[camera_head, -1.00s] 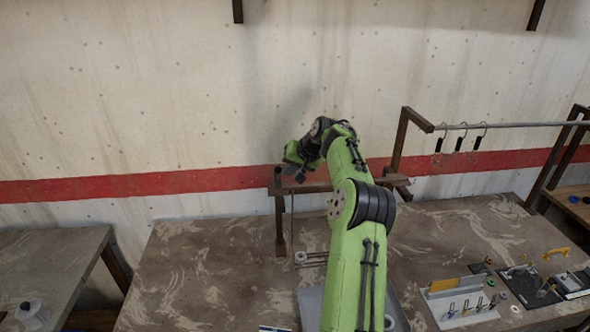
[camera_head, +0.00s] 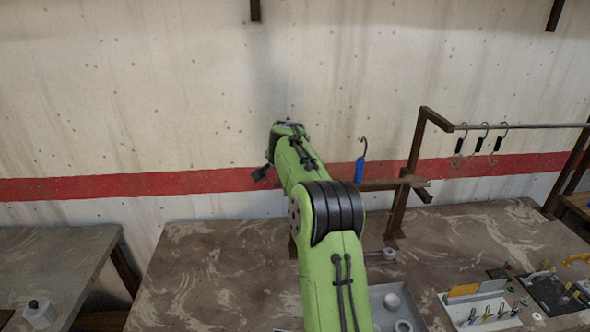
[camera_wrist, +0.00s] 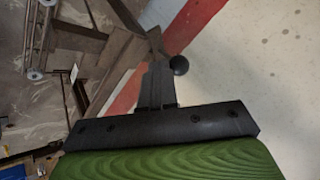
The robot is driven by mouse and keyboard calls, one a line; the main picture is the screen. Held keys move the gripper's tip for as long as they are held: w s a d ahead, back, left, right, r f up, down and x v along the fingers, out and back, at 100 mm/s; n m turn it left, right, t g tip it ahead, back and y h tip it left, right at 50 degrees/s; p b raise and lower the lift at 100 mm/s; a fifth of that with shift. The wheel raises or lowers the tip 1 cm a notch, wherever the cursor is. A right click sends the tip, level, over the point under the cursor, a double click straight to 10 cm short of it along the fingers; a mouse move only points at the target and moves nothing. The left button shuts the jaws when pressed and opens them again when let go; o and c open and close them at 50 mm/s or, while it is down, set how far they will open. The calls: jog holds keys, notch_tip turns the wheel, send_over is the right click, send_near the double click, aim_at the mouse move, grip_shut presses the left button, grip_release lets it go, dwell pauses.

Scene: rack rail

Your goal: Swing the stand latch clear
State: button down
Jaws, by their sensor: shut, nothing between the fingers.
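The brown stand (camera_head: 385,185) is on the worktable, and its left part is hidden behind my arm in the head view. In the wrist view its beams (camera_wrist: 118,65) run up beside my gripper. A round black knob (camera_wrist: 180,65), which looks like part of the latch, shows just right of my fingertips. I cannot tell whether it touches them. My gripper (camera_wrist: 159,70) is shut and empty, its fingers pointing at the stand.
A blue-handled hook (camera_head: 360,168) stands up at the stand's crossbar. A rail (camera_head: 530,125) with several black-handled hooks is at right. A grey tray (camera_head: 378,312) with round parts and a white tool block (camera_head: 478,308) are in front. The table's left part is clear.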

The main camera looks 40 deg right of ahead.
jog(key=w+a+p, duration=0.2)
jog(key=w+p, duration=0.3)
jog(key=w, duration=0.2)
jog(key=shift+w+a+p, duration=0.25)
jog(key=shift+p, duration=0.1)
jog(key=shift+r, duration=0.15)
dwell(0.3)
